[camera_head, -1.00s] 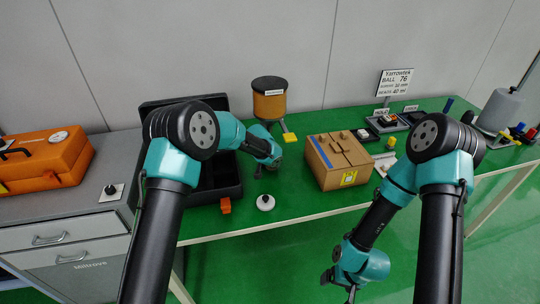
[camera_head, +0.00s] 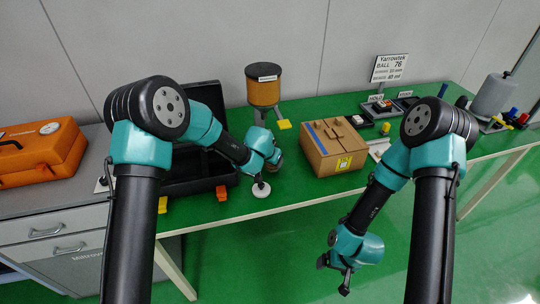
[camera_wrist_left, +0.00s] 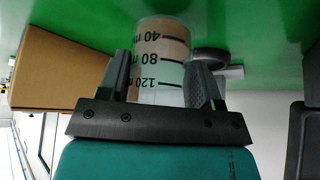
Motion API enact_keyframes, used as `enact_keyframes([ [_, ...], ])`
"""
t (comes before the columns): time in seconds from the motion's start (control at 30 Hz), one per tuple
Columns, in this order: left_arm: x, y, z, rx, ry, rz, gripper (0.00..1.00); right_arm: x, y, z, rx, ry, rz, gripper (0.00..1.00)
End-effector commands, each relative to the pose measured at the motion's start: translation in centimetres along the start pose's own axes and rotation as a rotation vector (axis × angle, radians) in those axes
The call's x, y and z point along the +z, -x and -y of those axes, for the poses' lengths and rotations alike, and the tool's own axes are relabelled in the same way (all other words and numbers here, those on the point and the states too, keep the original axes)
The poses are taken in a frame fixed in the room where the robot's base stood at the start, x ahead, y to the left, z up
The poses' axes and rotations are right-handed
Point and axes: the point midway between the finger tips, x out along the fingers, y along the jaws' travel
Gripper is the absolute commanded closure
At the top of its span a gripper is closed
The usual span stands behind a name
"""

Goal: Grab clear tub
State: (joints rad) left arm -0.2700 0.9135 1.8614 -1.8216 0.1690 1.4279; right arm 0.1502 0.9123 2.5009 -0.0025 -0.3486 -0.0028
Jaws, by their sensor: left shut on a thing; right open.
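The clear tub (camera_wrist_left: 163,62) is a see-through cylinder with black marks reading 40, 80 and 120, upside down in the left wrist view. My left gripper (camera_wrist_left: 165,84) is shut on it, one finger on each side. In the head view my left gripper (camera_head: 264,178) is over the green table, left of the cardboard box; my wrist mostly hides the tub there. My right gripper (camera_head: 345,284) hangs empty and open in front of the table's front edge.
A cardboard box (camera_head: 332,148) stands right of the left gripper. An open black case (camera_head: 190,170) is at left. An orange-brown canister (camera_head: 264,90) stands behind.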

Motion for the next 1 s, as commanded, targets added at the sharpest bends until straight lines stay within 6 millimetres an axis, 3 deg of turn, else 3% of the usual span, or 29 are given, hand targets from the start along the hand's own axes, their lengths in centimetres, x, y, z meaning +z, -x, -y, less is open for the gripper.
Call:
enact_keyframes([
  [0.37, 3.2, 1.9, -3.7, 0.001, -0.002, -0.001, 0.77, 0.0, 0.0, 0.0, 0.0, 0.0, 0.0, 0.1],
  [0.73, 8.9, 5.2, -10.4, 0.002, -0.005, -0.001, 0.77, 0.0, 0.0, 0.0, 0.0, 0.0, 0.0, 0.1],
  [1.0, 11.5, 6.7, -13.3, 0.001, -0.002, -0.002, 0.77, 0.0, 0.0, 0.0, 0.0, 0.0, 0.0, 0.1],
])
